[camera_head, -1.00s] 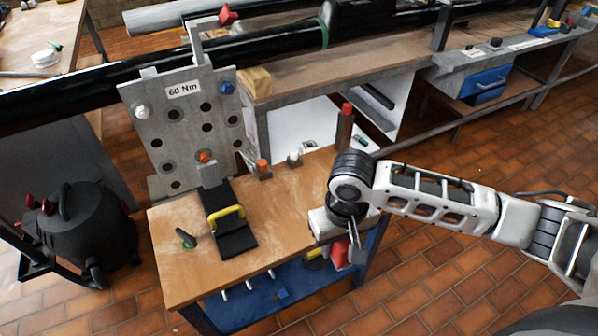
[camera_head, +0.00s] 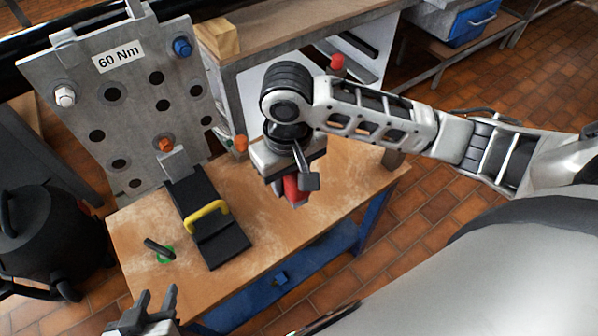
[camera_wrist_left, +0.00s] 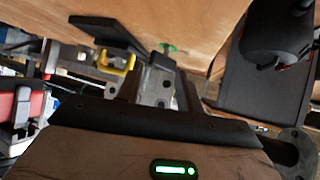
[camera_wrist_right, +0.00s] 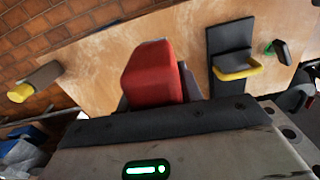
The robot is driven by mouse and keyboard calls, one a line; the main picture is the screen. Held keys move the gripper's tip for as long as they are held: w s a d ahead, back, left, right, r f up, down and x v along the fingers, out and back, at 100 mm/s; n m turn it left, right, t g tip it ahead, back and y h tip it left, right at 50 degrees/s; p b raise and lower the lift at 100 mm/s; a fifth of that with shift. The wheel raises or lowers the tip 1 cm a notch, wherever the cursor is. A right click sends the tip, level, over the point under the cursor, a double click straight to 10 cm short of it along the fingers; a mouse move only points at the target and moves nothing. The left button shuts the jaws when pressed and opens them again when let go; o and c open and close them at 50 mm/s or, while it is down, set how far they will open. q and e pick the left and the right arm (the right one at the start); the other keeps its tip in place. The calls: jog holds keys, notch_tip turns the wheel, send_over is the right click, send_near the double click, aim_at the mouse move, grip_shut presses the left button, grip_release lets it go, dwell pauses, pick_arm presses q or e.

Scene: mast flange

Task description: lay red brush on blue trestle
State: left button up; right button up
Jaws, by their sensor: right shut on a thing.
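My right gripper (camera_head: 293,184) is shut on a red block-shaped thing (camera_head: 297,190), likely the red brush, held above the wooden top near its right part. The red thing (camera_wrist_right: 152,72) fills the middle of the right wrist view; its lower end is hidden. The trestle is a bench with a wooden top (camera_head: 285,225), a blue leg (camera_head: 375,222) and a blue lower shelf (camera_head: 300,262). My left gripper (camera_head: 155,304) is at the bottom of the head view, off the bench's front edge, fingers apart and empty.
A black fixture (camera_head: 222,245) with a yellow handle (camera_head: 207,216) lies on the top, beside a small green-ringed black peg (camera_head: 160,250). A grey plate marked 60 Nm (camera_head: 125,110) stands behind. An orange-capped piece (camera_head: 241,144) stands near the back. The front-right top is clear.

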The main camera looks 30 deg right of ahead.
pick_arm(q)
jog(key=shift+w+d+f+b, duration=0.15)
jog(key=shift+f+b, duration=0.2)
jog(key=shift+b, duration=0.35)
jog(key=shift+w+b, duration=0.1)
jog(key=shift+b, duration=0.3)
pick_arm(e)
jog(key=w+d+f, duration=0.2)
jog(key=w, duration=0.1)
jog(key=w+d+f, duration=0.2)
jog(key=w+f, duration=0.1)
jog(key=w, duration=0.1)
jog(key=w+d+f, duration=0.3)
jog(key=shift+w+f, duration=0.15)
jog(key=shift+w, duration=0.05)
jog(key=shift+w+d+f, duration=0.1)
jog(key=shift+w+f, duration=0.05)
jog(key=shift+f, duration=0.05)
jog(key=shift+w+d+f, duration=0.1)
jog(key=shift+w+f, duration=0.05)
jog(key=shift+f, duration=0.05)
pick_arm(q)
jog(key=shift+r, duration=0.3)
pick_arm(e)
jog(key=f, duration=0.3)
jog(key=shift+w+d, duration=0.2)
jog(key=shift+w, duration=0.15)
jog(key=shift+f, duration=0.25)
pick_arm(q)
jog(key=shift+f, duration=0.25)
